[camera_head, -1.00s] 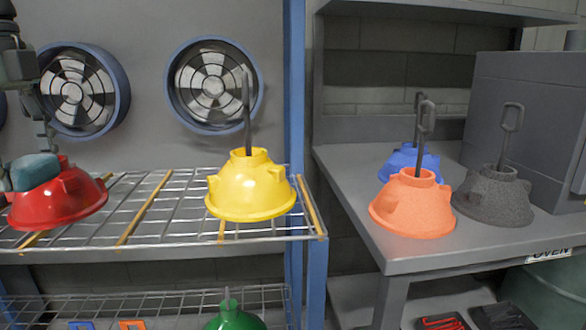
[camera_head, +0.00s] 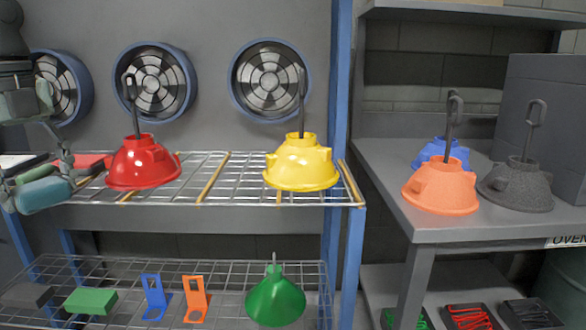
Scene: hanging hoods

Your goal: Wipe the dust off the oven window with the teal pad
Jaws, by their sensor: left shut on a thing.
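My left gripper (camera_head: 38,172) is at the left edge in the head view, in front of the wire shelf's left end. It is shut on the teal pad (camera_head: 45,195), a rounded block hanging below the fingers, left of the red hood. A large grey box (camera_head: 545,110) stands on that bench, cut off by the right edge. No oven window or dust can be made out. My right gripper is out of view.
A red hood (camera_head: 143,165) and a yellow hood (camera_head: 301,163) stand on the upper wire shelf (camera_head: 240,170). Orange (camera_head: 440,188), blue (camera_head: 430,151) and dark grey (camera_head: 517,187) hoods stand on the bench (camera_head: 375,160). A blue post (camera_head: 340,130) separates shelf and bench.

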